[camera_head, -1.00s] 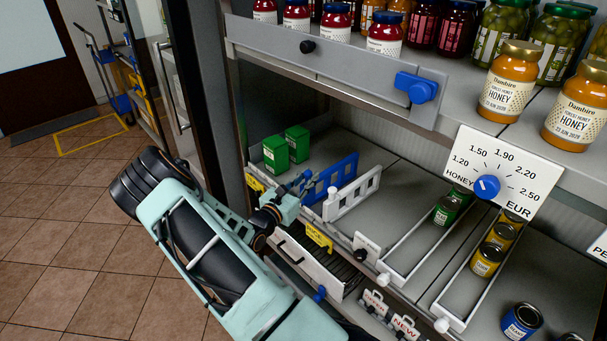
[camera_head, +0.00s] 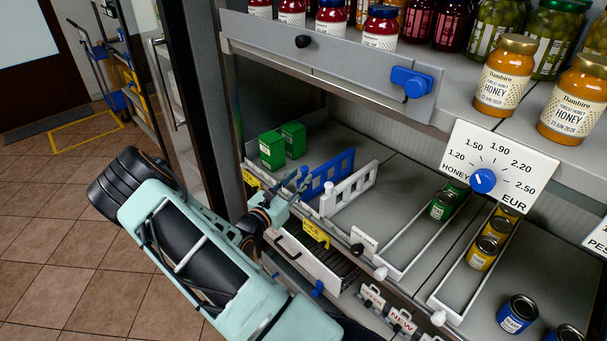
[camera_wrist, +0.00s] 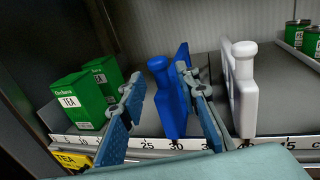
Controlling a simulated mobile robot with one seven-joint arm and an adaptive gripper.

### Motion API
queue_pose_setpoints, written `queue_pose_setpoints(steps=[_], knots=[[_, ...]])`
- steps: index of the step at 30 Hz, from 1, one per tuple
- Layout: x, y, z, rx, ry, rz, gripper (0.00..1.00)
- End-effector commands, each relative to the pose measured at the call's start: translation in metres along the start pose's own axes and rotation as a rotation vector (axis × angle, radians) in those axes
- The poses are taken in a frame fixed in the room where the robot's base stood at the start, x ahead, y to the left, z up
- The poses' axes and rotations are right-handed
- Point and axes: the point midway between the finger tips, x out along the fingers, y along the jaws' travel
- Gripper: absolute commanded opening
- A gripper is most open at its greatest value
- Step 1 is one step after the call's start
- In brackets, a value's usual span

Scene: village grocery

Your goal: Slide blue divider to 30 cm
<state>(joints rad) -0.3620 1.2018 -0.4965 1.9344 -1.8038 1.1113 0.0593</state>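The blue divider (camera_head: 330,175) stands upright on the lower shelf, to the left of a white divider (camera_head: 352,190). In the wrist view the blue divider (camera_wrist: 171,105) has its front foot over the 30 mark on the scale strip (camera_wrist: 190,144). The white divider (camera_wrist: 243,92) stands at about 40. My gripper (camera_head: 298,184) is at the front end of the blue divider. In the wrist view my gripper (camera_wrist: 160,80) is open, one finger on each side of the blue handle. A gap shows at the left finger; contact at the right finger cannot be told.
Green tea boxes (camera_wrist: 83,100) stand left of the left finger. White-railed lanes (camera_head: 420,225) with cans lie to the right. A honey price dial (camera_head: 484,180) and jars on the upper shelf are above. Bare shelf lies between the white divider and the first lane.

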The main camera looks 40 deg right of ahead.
Motion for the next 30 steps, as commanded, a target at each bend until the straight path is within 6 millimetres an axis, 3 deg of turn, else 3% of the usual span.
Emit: queue_pose_setpoints(steps=[6, 12, 18, 30], knots=[[-0.049, 0.001, 0.000, -0.001, 0.001, 0.004, 0.30], [-0.077, 0.000, 0.000, -0.002, 0.000, 0.002, 0.30], [-0.086, 0.000, 0.000, -0.001, 0.000, 0.001, 0.30], [-0.086, 0.000, 0.000, -0.001, 0.000, 0.000, 0.30]])
